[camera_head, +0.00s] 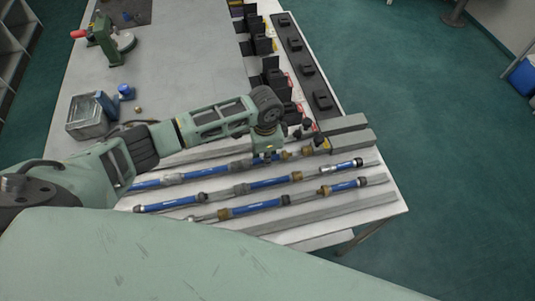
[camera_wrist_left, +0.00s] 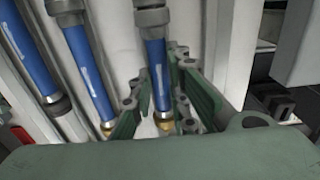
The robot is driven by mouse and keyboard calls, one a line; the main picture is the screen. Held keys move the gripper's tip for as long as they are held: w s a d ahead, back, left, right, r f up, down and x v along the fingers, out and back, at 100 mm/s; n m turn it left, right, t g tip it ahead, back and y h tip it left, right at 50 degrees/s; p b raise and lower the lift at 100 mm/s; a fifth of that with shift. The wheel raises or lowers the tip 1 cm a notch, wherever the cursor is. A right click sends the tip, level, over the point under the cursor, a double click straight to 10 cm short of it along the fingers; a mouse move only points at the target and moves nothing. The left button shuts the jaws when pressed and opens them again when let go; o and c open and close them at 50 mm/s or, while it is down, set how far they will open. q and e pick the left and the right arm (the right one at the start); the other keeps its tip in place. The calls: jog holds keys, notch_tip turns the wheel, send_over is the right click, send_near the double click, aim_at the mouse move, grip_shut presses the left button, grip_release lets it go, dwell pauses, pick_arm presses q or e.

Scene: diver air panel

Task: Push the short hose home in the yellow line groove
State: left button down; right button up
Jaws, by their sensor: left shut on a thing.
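My left gripper (camera_head: 268,152) reaches over the right part of the farthest of three rows of blue hoses. In the left wrist view its green fingers (camera_wrist_left: 160,98) stand on both sides of a blue hose (camera_wrist_left: 156,68) and are shut on it. This hose has a grey collar at its upper end and a brass fitting at its lower end. The arm hides much of it in the head view. I cannot tell how deep it sits or which groove is the yellow line's. My right gripper is not in view.
Two more rows hold blue hoses, the middle row (camera_head: 268,183) and the nearest row (camera_head: 253,208). Grey blocks (camera_head: 345,139) lie at the right edge of the table. A clear bin (camera_head: 86,118), a blue can (camera_head: 126,91) and a green tool (camera_head: 104,40) stand at the left.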

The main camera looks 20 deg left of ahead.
pick_arm(q)
jog(key=shift+a, duration=0.1)
jog(key=c, duration=1.6)
grip_release()
jog(key=shift+s, duration=0.1)
notch_tip(320, 180, up, 12)
